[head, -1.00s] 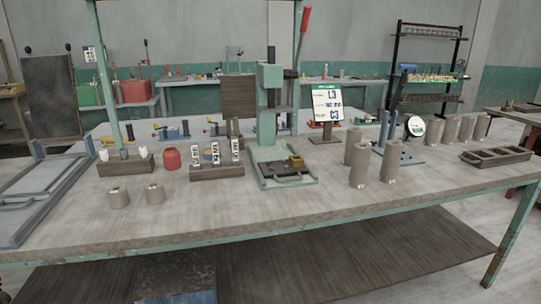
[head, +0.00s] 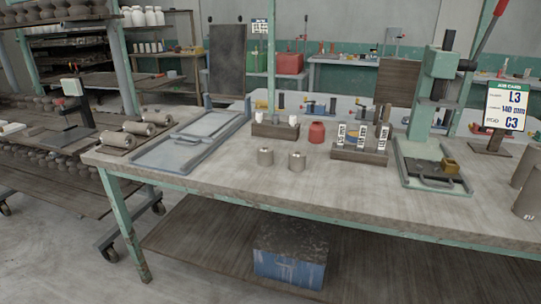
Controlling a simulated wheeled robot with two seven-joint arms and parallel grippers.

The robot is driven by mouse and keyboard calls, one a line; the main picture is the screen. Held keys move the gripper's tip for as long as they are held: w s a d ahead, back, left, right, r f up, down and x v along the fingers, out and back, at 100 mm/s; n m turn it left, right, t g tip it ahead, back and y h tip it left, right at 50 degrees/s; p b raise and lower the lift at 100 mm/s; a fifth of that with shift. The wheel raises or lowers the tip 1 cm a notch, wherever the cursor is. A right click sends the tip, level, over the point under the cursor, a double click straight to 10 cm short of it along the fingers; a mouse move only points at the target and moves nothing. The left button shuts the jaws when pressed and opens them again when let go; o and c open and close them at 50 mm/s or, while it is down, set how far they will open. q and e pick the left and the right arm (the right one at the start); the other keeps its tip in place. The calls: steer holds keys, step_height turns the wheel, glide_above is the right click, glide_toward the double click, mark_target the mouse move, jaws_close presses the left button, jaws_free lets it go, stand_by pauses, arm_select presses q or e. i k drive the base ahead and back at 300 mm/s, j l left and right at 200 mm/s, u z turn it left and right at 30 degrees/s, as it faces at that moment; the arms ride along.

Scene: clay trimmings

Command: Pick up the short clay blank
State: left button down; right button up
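Taller clay cylinders (head: 527,204) stand at the right edge, partly cut off. A job card (head: 515,105) on a stand reads L3, 140 mm and C3. Neither of my grippers is in view.
Behind the blanks are a dark block with white pieces (head: 275,130), a red pot (head: 317,132) and a rack of labelled stamps (head: 358,154). A green press (head: 431,95) stands right. A grey framed board (head: 190,143) lies left, beside several lying cylinders (head: 135,128). The front bench strip is clear.

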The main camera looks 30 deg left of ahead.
mark_target(265, 153)
steer(key=j+u, duration=0.15)
steer(key=j, duration=0.25)
steer(key=i+j+u, duration=0.1)
steer(key=j, duration=0.3)
steer(key=i+j+u, duration=0.15)
steer(key=j, duration=0.25)
steer(key=i+j+u, duration=0.1)
steer(key=j, duration=0.25)
steer(key=i+j+u, duration=0.15)
steer(key=j, duration=0.25)
steer(key=i+j+u, duration=0.1)
steer(key=j, duration=0.25)
steer(key=i+j+u, duration=0.15)
steer(key=i+j, duration=0.1)
steer(key=j, duration=0.05)
